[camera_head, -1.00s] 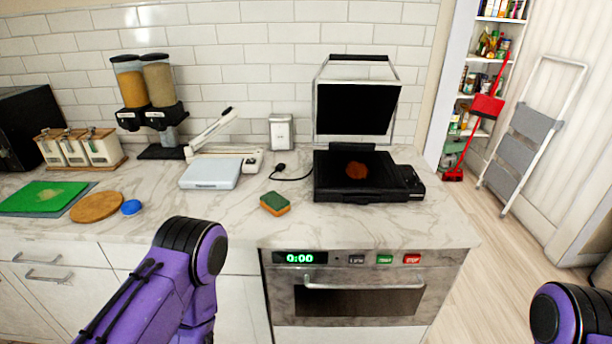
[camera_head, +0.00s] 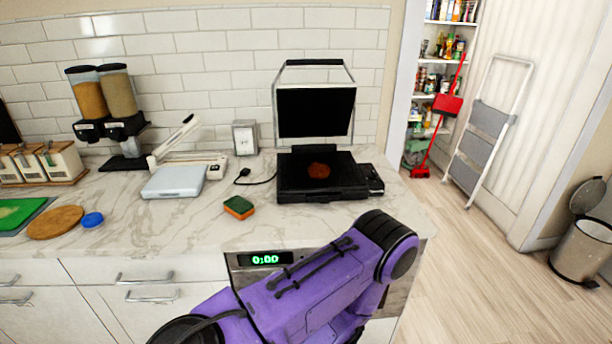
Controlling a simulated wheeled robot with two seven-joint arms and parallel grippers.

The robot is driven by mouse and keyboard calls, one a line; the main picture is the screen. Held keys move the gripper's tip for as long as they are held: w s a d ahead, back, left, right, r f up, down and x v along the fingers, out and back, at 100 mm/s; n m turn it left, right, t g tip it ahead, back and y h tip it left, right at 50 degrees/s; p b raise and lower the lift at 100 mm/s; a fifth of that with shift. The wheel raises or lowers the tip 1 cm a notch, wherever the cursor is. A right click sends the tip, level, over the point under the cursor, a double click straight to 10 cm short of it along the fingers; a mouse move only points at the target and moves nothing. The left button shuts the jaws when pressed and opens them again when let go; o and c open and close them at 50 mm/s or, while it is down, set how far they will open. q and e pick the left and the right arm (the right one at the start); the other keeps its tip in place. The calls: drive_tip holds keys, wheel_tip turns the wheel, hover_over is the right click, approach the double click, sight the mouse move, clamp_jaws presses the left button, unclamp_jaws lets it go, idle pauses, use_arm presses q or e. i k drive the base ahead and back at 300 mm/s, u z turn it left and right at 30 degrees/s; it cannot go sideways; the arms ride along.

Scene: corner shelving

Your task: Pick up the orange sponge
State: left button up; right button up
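The sponge (camera_head: 239,207), green on top with orange below, lies flat on the marble counter (camera_head: 190,225) near its front edge. It sits left of and in front of the open black grill (camera_head: 322,190). Nothing touches it. One purple arm of mine crosses the lower middle of the view, rising from the bottom left toward the right, in front of the oven. Neither gripper shows, so I cannot see their fingers.
A pale blue scale (camera_head: 174,181) stands behind and left of the sponge. A blue lid (camera_head: 92,220) and a round wooden board (camera_head: 55,222) lie farther left. Counter around the sponge is clear. A bin (camera_head: 582,250) stands on the floor at right.

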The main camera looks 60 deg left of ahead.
sight(236, 205)
drive_tip(key=z, duration=0.15)
drive_tip(key=i, duration=0.8)
drive_tip(key=u, duration=2.15)
